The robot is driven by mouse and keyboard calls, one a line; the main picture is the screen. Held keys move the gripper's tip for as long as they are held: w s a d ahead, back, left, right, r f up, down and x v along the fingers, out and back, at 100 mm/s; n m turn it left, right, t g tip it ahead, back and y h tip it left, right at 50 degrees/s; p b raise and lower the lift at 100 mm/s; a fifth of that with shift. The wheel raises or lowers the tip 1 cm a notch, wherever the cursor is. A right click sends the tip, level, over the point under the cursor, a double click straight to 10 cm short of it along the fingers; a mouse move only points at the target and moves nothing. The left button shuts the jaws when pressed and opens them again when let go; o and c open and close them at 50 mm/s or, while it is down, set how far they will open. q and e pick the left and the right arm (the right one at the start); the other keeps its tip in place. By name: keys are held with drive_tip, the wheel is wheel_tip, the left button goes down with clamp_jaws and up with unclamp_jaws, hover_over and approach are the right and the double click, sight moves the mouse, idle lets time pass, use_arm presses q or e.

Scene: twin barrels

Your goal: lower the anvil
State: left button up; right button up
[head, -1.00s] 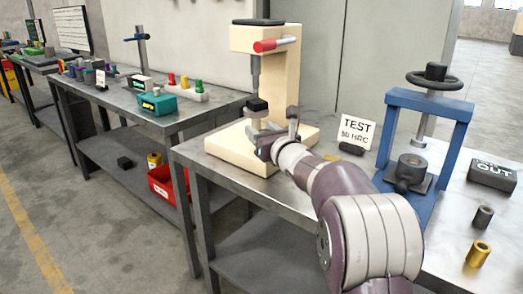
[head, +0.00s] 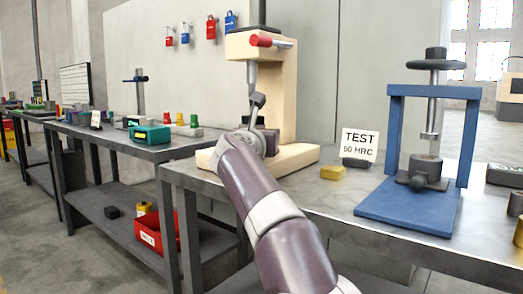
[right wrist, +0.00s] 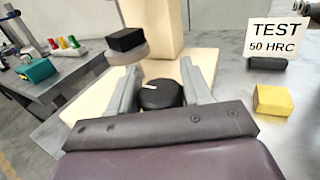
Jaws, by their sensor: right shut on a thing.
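A black round knob (right wrist: 160,94) with a white mark sits below and to the right of the anvil. My right gripper (right wrist: 160,85) is shut on this knob, one finger on each side. In the head view my right arm hides the grip and most of the anvil area. My left gripper is in neither view.
A "TEST 50 HRC" sign (head: 360,143) and a yellow block (head: 332,172) stand right of the tester. A blue press (head: 408,205) is farther right. Another bench with a teal box (head: 150,134) is at left. The bench between tester and press is mostly clear.

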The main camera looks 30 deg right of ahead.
drive_tip(key=shift+r+m+g+h+p, duration=0.15)
drive_tip(key=shift+m+g+h+p, duration=0.2)
drive_tip(key=shift+m+g+h, duration=0.2)
drive_tip(key=m+g+h+p, duration=0.1)
drive_tip(key=m+g+p, duration=0.1)
drive_tip(key=g+p, duration=0.1)
drive_tip(key=m+g+h+p, duration=0.2)
drive_tip(key=p, duration=0.1)
drive_tip(key=r+m+g+h+p, duration=0.1)
drive_tip(key=m+g+p, duration=0.1)
drive_tip(key=g+p, duration=0.1)
drive_tip(key=shift+s+d+g+p, duration=0.2)
drive_tip(key=shift+s+g+p, duration=0.15)
drive_tip(key=shift+p, duration=0.15)
drive_tip(key=m+g+p, duration=0.1)
drive_tip(key=g+p, duration=0.1)
drive_tip(key=p, duration=0.2)
drive_tip(key=m+g+p, duration=0.2)
drive_tip(key=g+p, duration=0.1)
drive_tip(key=p, duration=0.2)
drive_tip(key=m+g+p, duration=0.2)
drive_tip(key=g+p, duration=0.1)
drive_tip(key=p, duration=0.2)
drive_tip(key=shift+s+f, duration=0.3)
drive_tip(key=shift+s, duration=0.05)
drive_tip(key=shift+f+m+g+p, duration=0.25)
drive_tip(key=shift+m+g+p, duration=0.25)
drive_tip(key=shift+p, duration=0.1)
drive_tip(key=shift+f, duration=0.1)
